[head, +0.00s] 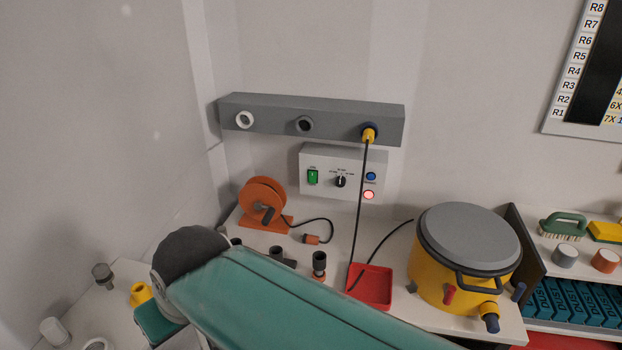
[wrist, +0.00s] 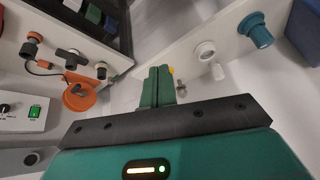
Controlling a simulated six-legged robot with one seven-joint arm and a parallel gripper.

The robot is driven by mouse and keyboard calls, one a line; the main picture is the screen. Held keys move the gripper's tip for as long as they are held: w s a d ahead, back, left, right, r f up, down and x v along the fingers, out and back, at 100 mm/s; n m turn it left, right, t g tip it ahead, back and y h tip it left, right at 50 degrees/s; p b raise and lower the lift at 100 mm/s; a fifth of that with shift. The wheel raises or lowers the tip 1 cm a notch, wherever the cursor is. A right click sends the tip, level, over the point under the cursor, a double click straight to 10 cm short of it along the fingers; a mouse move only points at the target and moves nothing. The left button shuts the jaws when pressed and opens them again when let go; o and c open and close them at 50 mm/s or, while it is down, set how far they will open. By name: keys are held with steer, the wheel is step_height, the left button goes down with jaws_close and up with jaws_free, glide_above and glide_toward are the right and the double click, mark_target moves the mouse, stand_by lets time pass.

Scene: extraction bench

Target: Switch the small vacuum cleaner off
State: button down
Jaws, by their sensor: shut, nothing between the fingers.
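The small vacuum cleaner (head: 455,265) is a yellow drum with a grey lid, standing on the bench at the right in the head view. A grey control box (head: 325,180) on the wall carries a lit green rocker switch (head: 313,177), a black knob (head: 340,181), a blue button (head: 371,176) and a glowing red lamp (head: 368,195). The green switch also shows at the left edge of the wrist view (wrist: 35,112). My gripper (wrist: 161,80) is shut and empty, well apart from the box and the cleaner. My arm hides part of the bench in the head view.
A grey rail (head: 280,114) above the box holds sockets and a yellow plug (head: 369,134) with a hanging black cord. An orange reel (head: 263,202), several dark fittings and a red tray (head: 371,298) lie below. A yellow fitting (head: 140,293) is near my gripper.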

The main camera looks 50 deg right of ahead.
mark_target(312, 177)
steer(key=w+d+f+m+t+y, duration=0.15)
steer(key=w+d+m+t, duration=0.25)
steer(key=w+d+m, duration=1.15)
steer(key=w+d+f+m+t+h, duration=0.1)
steer(key=w+d+f+m+h, duration=0.15)
steer(key=d, duration=0.85)
steer(key=w+d+f+m+t+h, duration=0.1)
steer(key=w+d+f+m, duration=0.2)
steer(key=d, duration=0.8)
steer(key=s+d+f+m+h, duration=0.1)
steer(key=s+d+f+m, duration=0.1)
steer(key=d, duration=0.6)
steer(key=s+d+f+m+h, duration=0.1)
steer(key=d+f+m+h, duration=0.1)
steer(key=d+f+m, duration=0.2)
steer(key=d+f, duration=0.1)
steer(key=d, duration=0.2)
steer(key=shift+s+d+g, duration=0.35)
steer(key=shift+s+g, duration=0.05)
steer(key=shift+f, duration=0.15)
steer(key=w+d+f, duration=0.1)
steer(key=w+d, duration=0.2)
steer(key=d, duration=0.5)
steer(key=shift+w+f, duration=0.15)
steer(key=shift+w, duration=0.1)
